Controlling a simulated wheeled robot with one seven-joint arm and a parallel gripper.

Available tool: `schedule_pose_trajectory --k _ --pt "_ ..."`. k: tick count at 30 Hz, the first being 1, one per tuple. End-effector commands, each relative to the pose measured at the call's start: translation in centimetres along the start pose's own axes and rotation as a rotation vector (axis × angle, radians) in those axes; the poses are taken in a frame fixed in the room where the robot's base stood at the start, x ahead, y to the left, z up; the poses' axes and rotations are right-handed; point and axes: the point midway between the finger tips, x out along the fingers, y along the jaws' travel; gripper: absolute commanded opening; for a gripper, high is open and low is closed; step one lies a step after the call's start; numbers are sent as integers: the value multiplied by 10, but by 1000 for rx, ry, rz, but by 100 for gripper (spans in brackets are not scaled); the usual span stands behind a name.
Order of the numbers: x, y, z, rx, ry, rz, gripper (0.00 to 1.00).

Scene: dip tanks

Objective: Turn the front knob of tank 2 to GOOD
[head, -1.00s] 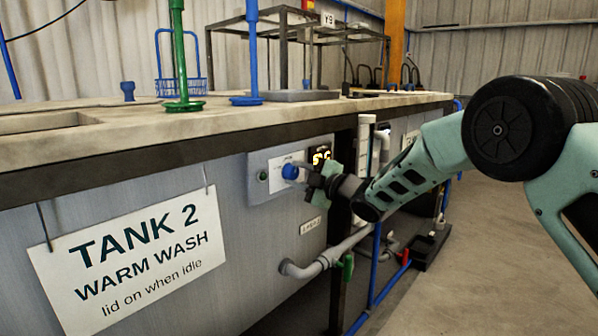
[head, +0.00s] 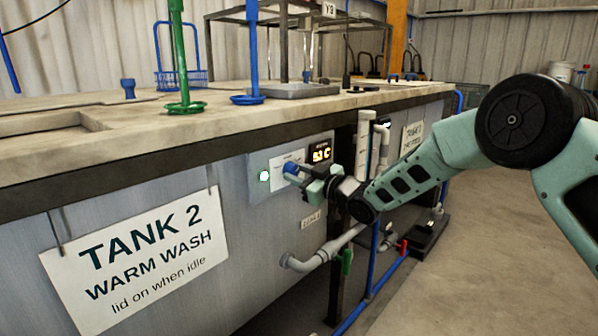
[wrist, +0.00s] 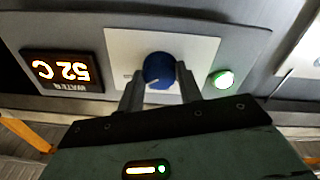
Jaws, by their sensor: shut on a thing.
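The blue front knob (head: 290,170) is on the control panel (head: 257,186) of tank 2, above and to the right of the TANK 2 sign (head: 140,258). My gripper (head: 302,182) is shut on the knob from the front. In the wrist view the blue knob (wrist: 159,69) sits between the two fingertips (wrist: 159,82). A small pale pointer mark shows on the knob's lower left edge. The lettering around the knob is too small to read. A green lamp (wrist: 221,80) is lit beside it.
The worktop edge (head: 200,140) overhangs the panel. A second sign (head: 412,137) hangs farther back. The floor (head: 470,270) at right is clear.

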Motion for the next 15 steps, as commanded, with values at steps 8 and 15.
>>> schedule_pose_trajectory --k 8,15 --pt "-1 0 3 54 -8 2 13" --pt "-1 0 3 59 -8 2 13"
